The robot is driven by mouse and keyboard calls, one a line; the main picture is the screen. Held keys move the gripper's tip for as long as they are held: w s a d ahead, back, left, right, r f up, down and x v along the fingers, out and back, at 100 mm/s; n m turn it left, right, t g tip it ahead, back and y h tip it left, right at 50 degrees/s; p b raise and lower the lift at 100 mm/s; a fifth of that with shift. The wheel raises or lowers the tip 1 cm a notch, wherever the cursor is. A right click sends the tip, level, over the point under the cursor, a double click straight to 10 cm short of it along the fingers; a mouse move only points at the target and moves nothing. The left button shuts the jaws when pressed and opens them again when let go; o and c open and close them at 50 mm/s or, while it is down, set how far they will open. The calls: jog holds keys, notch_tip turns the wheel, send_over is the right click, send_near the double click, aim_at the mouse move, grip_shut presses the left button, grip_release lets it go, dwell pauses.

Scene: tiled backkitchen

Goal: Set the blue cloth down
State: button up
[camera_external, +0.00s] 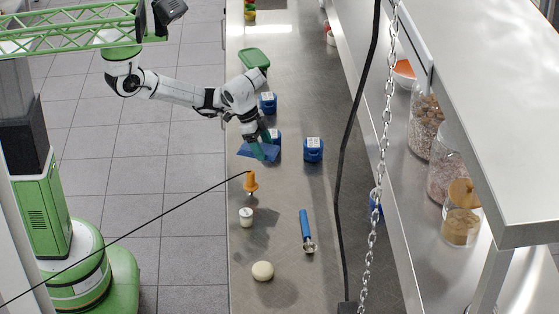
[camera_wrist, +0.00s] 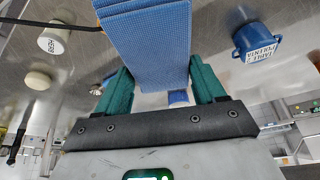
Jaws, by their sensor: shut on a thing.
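The blue cloth (camera_external: 248,151) is over the counter near its left edge. In the wrist view the folded blue cloth (camera_wrist: 148,40) sits between two green fingers, with its ribbed layers facing the camera. My gripper (camera_external: 262,150) is shut on it; the fingers also show in the wrist view (camera_wrist: 162,84). Whether the cloth's underside touches the counter (camera_external: 285,200) I cannot tell. My gripper hides part of the cloth in the external view.
Blue tubs stand close by, one right of the cloth (camera_external: 313,150) and one behind (camera_external: 267,103). A green container (camera_external: 254,59) is farther back. In front are an orange-topped item (camera_external: 251,182), a white jar (camera_external: 246,217), a blue-handled scoop (camera_external: 306,226) and a pale round item (camera_external: 262,271).

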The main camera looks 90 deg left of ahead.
jog(key=shift+d+f, duration=0.15)
jog(key=shift+d, duration=0.3)
send_near(308, 192)
jog(key=shift+w+d+f, duration=0.4)
jog(key=shift+w+f, duration=0.3)
jog(key=shift+w, duration=0.1)
jog(key=shift+w+d+f, duration=0.1)
jog(key=shift+w+f, duration=0.25)
jog(key=shift+f, duration=0.1)
jog(key=shift+w+f, duration=0.15)
jog(key=shift+f, duration=1.55)
jog(key=shift+f, duration=0.25)
jog(key=o, duration=1)
jog(key=shift+o, duration=0.2)
